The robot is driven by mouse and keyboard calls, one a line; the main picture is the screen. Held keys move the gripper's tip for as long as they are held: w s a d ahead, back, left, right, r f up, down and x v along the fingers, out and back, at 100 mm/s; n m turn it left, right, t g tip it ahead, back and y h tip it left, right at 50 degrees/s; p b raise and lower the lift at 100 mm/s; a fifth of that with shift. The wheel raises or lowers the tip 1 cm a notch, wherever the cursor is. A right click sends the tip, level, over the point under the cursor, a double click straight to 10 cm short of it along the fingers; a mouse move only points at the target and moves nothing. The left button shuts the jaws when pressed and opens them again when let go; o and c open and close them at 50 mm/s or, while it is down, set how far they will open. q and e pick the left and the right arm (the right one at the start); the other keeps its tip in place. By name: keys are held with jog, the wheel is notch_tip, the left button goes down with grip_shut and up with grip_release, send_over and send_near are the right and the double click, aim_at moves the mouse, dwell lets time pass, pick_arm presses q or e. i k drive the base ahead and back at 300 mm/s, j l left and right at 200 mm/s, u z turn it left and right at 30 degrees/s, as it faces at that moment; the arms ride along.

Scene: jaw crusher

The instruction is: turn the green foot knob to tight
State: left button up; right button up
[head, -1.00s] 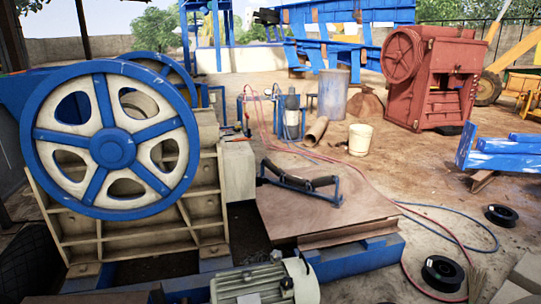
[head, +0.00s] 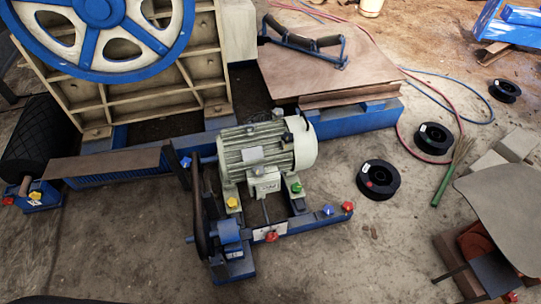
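The green foot knob (head: 296,187) sits at the right foot of the pale grey-green electric motor (head: 262,152), on the blue motor frame (head: 300,224). It is small in the head view, and I cannot tell how tight it is. A yellow knob (head: 231,202) sits at the motor's left foot. Neither of my grippers shows in the head view.
A blue knob (head: 327,209) and a red knob (head: 347,207) sit at the frame's right end. Another red knob (head: 271,236) is at its front. A belt (head: 199,205) runs left of the motor. Black spools (head: 378,180) lie right. The floor in front is clear.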

aim_at(296, 188)
jog(key=i+l+z, duration=0.25)
jog(key=i+l, duration=0.2)
jog(key=l, duration=0.2)
jog(key=i+l+z, duration=0.25)
jog(key=i+l, duration=0.2)
jog(key=l, duration=0.15)
